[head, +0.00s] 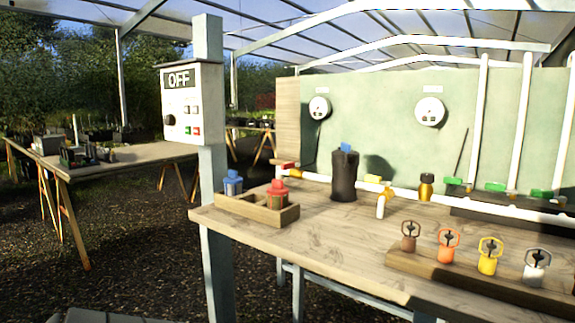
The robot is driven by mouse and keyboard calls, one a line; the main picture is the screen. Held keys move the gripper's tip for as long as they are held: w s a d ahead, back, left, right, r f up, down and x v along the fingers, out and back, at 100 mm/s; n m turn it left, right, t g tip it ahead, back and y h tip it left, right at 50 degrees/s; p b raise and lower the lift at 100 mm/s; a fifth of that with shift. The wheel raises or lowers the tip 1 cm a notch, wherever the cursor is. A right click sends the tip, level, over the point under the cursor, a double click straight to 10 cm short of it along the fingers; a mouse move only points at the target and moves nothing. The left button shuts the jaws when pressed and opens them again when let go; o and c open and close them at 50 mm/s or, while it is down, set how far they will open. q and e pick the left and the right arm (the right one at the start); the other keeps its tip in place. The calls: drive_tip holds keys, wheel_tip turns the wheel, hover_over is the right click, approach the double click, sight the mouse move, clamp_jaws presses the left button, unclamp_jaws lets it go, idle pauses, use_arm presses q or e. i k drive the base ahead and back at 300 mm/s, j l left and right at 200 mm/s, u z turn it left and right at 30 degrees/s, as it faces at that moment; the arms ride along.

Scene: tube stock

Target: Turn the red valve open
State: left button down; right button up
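A small red handle (287,165), which looks like the red valve, sits at the left end of the white pipe (318,177) along the back of the near workbench. It is small and far off, and I cannot tell how its lever is turned. A yellow handle (373,178) and several green handles (492,187) sit further right along the piping. Neither of my grippers is in view, and nothing is touching the red handle.
A wooden tray (262,214) with blue and red canisters stands at the bench's left corner. A dark container (344,180) with a blue top stands behind it. A rack (460,272) of coloured ringed pieces lies front right. A post carries an OFF panel (193,103).

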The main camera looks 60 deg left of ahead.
sight(289, 165)
drive_tip(key=u, duration=1.95)
drive_tip(key=i+j, duration=0.1)
drive_tip(key=j, duration=0.5)
drive_tip(key=i+j, duration=0.15)
drive_tip(key=j, duration=0.5)
drive_tip(key=i+j+z, duration=0.1)
drive_tip(key=j, duration=0.5)
drive_tip(key=i+j, duration=0.1)
drive_tip(key=j, duration=0.55)
drive_tip(key=i+j, duration=0.1)
drive_tip(key=j, duration=0.5)
drive_tip(key=z, duration=0.05)
